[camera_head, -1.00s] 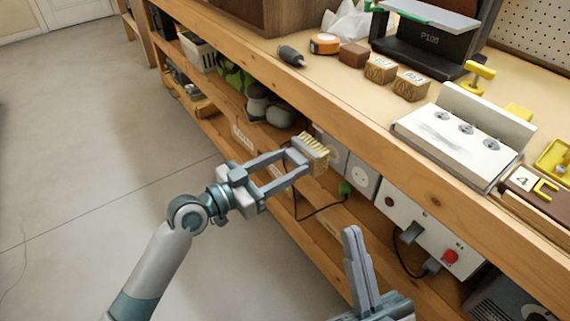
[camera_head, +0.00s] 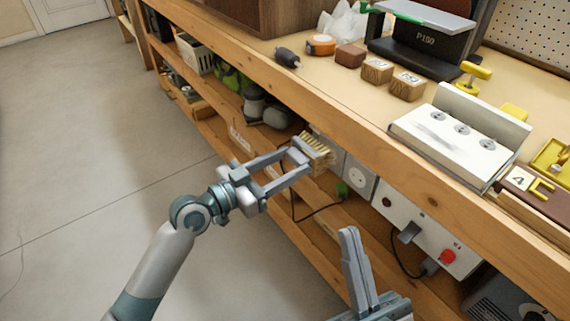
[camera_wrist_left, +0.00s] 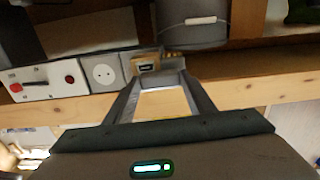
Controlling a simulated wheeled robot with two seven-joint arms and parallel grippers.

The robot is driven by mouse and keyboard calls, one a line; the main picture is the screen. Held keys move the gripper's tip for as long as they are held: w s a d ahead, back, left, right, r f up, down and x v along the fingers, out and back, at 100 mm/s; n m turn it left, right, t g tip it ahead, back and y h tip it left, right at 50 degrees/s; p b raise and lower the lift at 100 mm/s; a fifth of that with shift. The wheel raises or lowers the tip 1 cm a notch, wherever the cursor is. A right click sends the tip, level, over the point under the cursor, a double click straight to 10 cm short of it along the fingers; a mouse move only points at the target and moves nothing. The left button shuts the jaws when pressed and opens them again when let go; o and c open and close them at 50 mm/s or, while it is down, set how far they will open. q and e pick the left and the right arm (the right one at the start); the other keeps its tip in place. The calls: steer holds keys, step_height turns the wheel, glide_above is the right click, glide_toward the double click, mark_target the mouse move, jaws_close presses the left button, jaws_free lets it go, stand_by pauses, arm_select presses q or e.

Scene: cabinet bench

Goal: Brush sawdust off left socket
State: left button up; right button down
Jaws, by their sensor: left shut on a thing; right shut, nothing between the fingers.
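My left gripper (camera_head: 298,164) is shut on a wooden brush (camera_head: 316,151) with pale bristles, in front of the panel under the bench edge. The bristle end is at the left socket (camera_head: 338,156). The brush covers most of that socket, so I cannot tell whether the bristles touch it or whether sawdust is on it. In the left wrist view the brush (camera_wrist_left: 147,63) shows between the fingertips, over part of the socket plate (camera_wrist_left: 128,62). My right gripper (camera_head: 355,240) is shut and empty, low in front of the bench.
A clean-looking second socket (camera_head: 359,178) is just right of the brush. Further right is a white switch panel (camera_head: 422,233) with a lever and red button. The bench edge (camera_head: 385,150) overhangs the sockets.

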mark_target(313, 166)
arm_select(q)
steer(key=shift+w+d, duration=0.25)
steer(key=shift+d, duration=0.15)
steer(key=shift+r, duration=0.1)
steer(key=shift+s+d+p, duration=0.5)
steer(key=shift+s+p, duration=0.05)
steer(key=shift+s, duration=0.25)
steer(key=shift+s+d+p, duration=0.5)
steer(key=shift+s+p, duration=0.05)
steer(key=shift+s, duration=0.2)
steer(key=shift+s, duration=0.1)
steer(key=shift+s+d+p, duration=1.15)
steer(key=shift+s, duration=0.15)
